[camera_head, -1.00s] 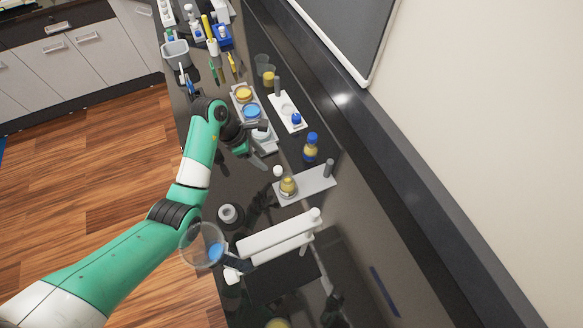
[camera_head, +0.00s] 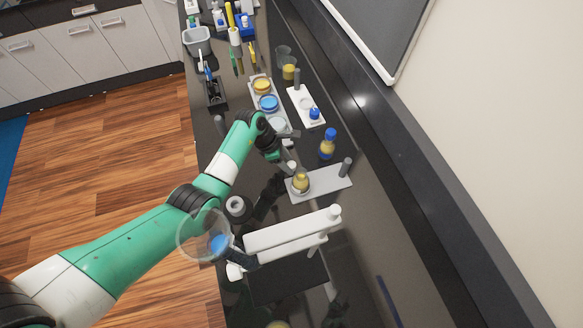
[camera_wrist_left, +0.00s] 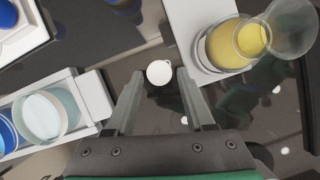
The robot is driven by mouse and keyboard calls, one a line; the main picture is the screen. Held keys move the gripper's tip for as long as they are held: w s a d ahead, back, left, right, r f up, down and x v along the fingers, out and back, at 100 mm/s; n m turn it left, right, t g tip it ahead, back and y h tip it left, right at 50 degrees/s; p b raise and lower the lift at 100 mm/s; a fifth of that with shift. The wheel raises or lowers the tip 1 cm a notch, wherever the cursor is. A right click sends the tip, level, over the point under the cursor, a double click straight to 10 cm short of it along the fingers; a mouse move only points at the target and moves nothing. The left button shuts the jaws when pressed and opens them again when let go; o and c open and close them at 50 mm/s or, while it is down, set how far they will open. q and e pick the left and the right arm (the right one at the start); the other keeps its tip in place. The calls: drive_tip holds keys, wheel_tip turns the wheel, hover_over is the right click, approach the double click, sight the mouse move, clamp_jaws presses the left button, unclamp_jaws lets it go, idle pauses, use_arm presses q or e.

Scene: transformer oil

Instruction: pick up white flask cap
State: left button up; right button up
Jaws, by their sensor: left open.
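The white flask cap (camera_wrist_left: 159,72) shows as a small white disc in the left wrist view, between and just ahead of my left gripper's fingertips (camera_wrist_left: 160,88). In the head view the cap (camera_head: 291,165) is a small white spot beside the flask of yellow oil (camera_head: 301,183). The flask also shows at the upper right of the left wrist view (camera_wrist_left: 222,48). My left gripper (camera_head: 288,147) is open and close to the cap, with nothing held. Whether a finger touches the cap I cannot tell. My right gripper is not in view.
The flask stands on a grey stand plate (camera_head: 327,181). A blue-capped bottle (camera_head: 327,146) is behind it. A tray of coloured dishes (camera_head: 268,103) lies beyond my gripper. A white bar-shaped apparatus (camera_head: 290,233) and a clear vessel (camera_head: 203,235) are nearer.

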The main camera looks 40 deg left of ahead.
use_arm(q)
drive_tip(key=shift+w+d+f, duration=0.1)
drive_tip(key=shift+f, duration=0.2)
drive_tip(key=shift+r, duration=0.1)
clamp_jaws()
drive_tip(key=shift+r, duration=0.1)
